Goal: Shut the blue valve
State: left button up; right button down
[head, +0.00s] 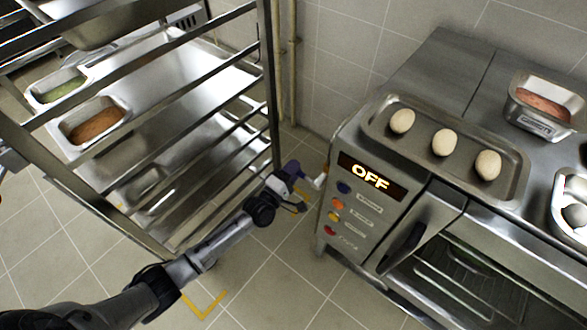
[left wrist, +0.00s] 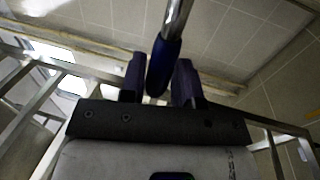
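The blue valve shows in the left wrist view as a blue handle (left wrist: 160,65) on a shiny metal rod that runs up out of the picture. The two dark fingers of my left gripper (left wrist: 160,83) are drawn close together, one on each side of the handle, and look shut on it. In the head view my left gripper (head: 300,184) reaches into the gap between the rack and the oven. A pale metal piece shows just past its fingertips; the blue handle is mostly hidden there. My right gripper is not in view.
A metal rack (head: 268,80) with trays stands at the left, close to my arm. The oven (head: 345,225) at the right has an OFF display (head: 370,176) and coloured buttons. A tray (head: 415,155) with three dough balls sits on top. Pipes (head: 287,60) run down the wall behind.

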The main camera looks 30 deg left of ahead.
pick_arm(q)
jog(key=shift+s, duration=0.1)
jog(key=shift+s, duration=0.3)
jog(key=p+v, duration=0.4)
jog(key=v, duration=0.9)
jog(key=shift+f, duration=0.15)
